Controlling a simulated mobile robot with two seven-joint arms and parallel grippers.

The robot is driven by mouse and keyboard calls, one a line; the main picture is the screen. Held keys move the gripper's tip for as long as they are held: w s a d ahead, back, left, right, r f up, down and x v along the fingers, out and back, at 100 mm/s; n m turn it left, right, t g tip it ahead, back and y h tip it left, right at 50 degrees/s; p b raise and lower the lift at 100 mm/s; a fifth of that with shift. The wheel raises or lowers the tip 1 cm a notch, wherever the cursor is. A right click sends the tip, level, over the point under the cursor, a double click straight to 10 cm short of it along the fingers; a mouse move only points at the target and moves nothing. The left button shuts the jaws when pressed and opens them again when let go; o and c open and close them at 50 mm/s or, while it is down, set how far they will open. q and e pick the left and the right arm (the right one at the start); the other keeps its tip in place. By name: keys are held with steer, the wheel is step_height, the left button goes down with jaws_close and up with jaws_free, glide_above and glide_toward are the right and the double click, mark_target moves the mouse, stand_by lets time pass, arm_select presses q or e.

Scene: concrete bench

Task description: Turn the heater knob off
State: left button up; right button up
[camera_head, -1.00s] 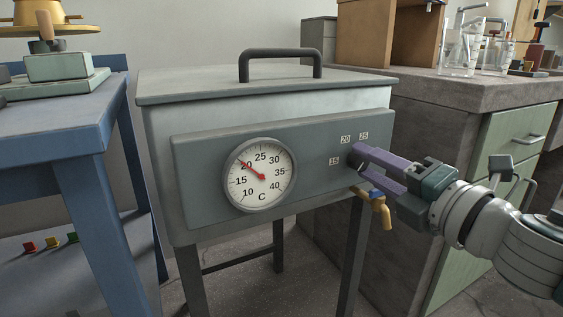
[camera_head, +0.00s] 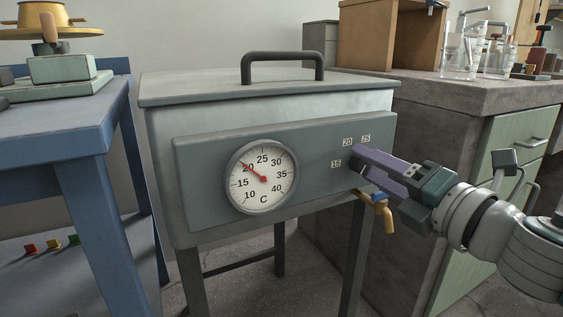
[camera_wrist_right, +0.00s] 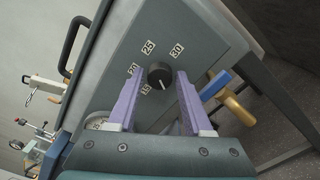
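The heater is a grey box with a lid and a front panel (camera_head: 215,155). Its dial (camera_head: 261,177) has a red needle near 20. The dark round heater knob (camera_wrist_right: 159,75) shows in the right wrist view, with labels 15, 20, 25 and 30 around it and a pale pointer mark toward its lower side, near 15. My right gripper (camera_head: 353,161) is at the panel's right end; in the right wrist view (camera_wrist_right: 160,82) its purple fingers are apart, one on each side of the knob, with visible gaps. In the head view the fingers mostly hide the knob. My left gripper is not in view.
A brass tap (camera_head: 383,212) with a blue handle sits just below my right gripper. A dark handle (camera_head: 282,58) tops the heater lid. A blue table (camera_head: 60,125) stands left; a concrete bench (camera_head: 450,92) with glassware (camera_head: 460,50) stands right.

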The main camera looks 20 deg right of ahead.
steer(key=shift+o, duration=1.4)
steer(key=s, duration=1)
steer(key=shift+d+p, duration=0.4)
